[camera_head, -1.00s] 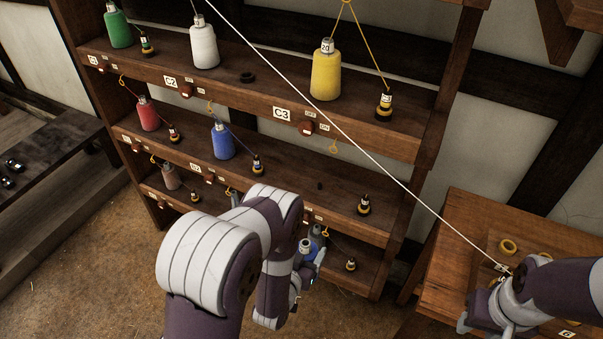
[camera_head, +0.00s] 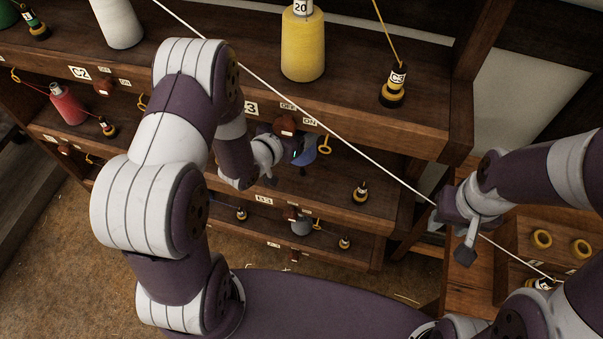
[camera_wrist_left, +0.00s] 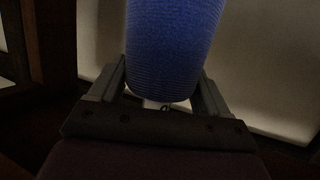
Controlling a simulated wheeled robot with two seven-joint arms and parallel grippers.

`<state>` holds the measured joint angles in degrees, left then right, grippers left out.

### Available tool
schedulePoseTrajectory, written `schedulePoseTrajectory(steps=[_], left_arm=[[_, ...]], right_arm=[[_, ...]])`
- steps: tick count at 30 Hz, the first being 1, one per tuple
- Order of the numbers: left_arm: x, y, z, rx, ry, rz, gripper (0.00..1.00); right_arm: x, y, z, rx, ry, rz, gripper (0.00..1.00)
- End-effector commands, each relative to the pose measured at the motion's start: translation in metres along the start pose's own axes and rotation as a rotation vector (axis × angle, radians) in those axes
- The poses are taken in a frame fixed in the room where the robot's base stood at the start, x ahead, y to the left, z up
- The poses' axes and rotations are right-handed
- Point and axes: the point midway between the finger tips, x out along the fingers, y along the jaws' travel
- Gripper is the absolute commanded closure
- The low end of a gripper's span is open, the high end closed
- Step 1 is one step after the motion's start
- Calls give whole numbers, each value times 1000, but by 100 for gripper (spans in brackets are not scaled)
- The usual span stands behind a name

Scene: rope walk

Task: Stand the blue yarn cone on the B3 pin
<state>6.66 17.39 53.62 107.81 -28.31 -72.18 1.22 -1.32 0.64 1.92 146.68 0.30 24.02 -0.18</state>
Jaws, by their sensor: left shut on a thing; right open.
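The blue yarn cone (camera_head: 307,154) is partly hidden behind my left gripper (camera_head: 286,150) in the head view, at the middle shelf. In the left wrist view the cone (camera_wrist_left: 174,45) fills the space between the two fingers of the left gripper (camera_wrist_left: 160,95), which is shut on it. The B3 label (camera_head: 265,199) is on the front edge of the middle shelf (camera_head: 335,205). I cannot make out the B3 pin clearly; the arm and cone cover part of that bay. My right gripper (camera_head: 467,232) is open at the right, close to the white rope.
The taut white rope (camera_head: 345,146) slants across the shelf front. A yellow cone (camera_head: 303,48) stands above on the C3 shelf. A wooden bench (camera_head: 466,290) stands right.

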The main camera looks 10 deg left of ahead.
Motion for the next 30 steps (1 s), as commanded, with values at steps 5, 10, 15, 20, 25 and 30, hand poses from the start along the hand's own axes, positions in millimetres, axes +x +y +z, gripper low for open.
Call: schedulePoseTrajectory(steps=[5, 10, 15, 20, 25, 30], left_arm=[[7, 6, 24, 28, -12, 54, 86], [15, 6, 52, 28, -9, 51, 86], [24, 6, 82, 28, -8, 51, 86], [26, 5, 87, 29, -5, 50, 86], [26, 5, 88, 29, -5, 50, 86], [27, 5, 90, 29, -7, 50, 0]], right_arm=[[4, 0, 0, 0, 1, 0, 57], [3, 0, 0, 0, 1, 0, 57], [2, 0, 0, 0, 1, 0, 57], [2, 0, 0, 0, 1, 0, 57], [4, 0, 0, 0, 1, 0, 57], [5, 0, 1, 0, 1, 0, 57]])
